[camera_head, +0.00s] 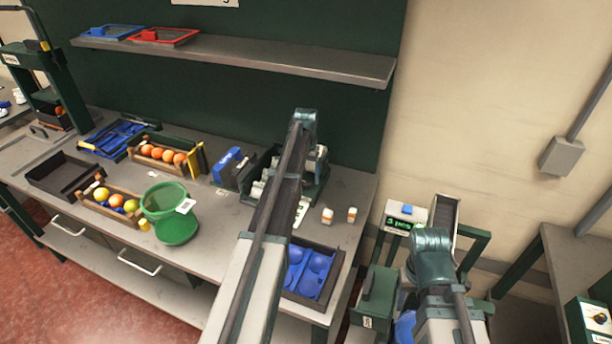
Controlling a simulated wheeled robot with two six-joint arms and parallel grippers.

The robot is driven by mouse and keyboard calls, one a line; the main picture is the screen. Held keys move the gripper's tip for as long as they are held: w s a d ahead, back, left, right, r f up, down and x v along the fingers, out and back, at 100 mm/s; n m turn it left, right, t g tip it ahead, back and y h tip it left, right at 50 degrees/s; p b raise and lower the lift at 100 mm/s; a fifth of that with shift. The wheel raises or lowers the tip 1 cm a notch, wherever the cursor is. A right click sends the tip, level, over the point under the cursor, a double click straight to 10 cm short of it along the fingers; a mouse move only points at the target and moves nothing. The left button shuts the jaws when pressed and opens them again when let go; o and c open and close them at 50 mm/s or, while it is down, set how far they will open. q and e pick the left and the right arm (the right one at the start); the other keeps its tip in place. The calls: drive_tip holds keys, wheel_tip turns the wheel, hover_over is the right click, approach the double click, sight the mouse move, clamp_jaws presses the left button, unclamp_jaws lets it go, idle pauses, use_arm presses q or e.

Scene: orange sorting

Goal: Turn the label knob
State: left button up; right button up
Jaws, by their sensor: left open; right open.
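A small green box with a round dark knob (600,318) on a pale face stands at the lower right edge, on or beside the grey side table. Lettering below the knob is too small to read fully. My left arm reaches up across the middle of the workbench, and my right arm rises at the lower right, left of the knob box. I cannot make out the fingers of either gripper. Nothing of mine is seen touching the knob.
The workbench (110,175) holds orange crates (160,150), a green basket (165,198), a blue-lined tray (310,270) and two small bottles (328,215). A display unit (405,215) stands right of it. The grey side table (580,260) is mostly bare.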

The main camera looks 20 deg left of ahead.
sight(306, 183)
use_arm(q)
wheel_tip(306, 183, up, 11)
drive_tip(key=p, duration=1)
use_arm(e)
wheel_tip(306, 183, up, 11)
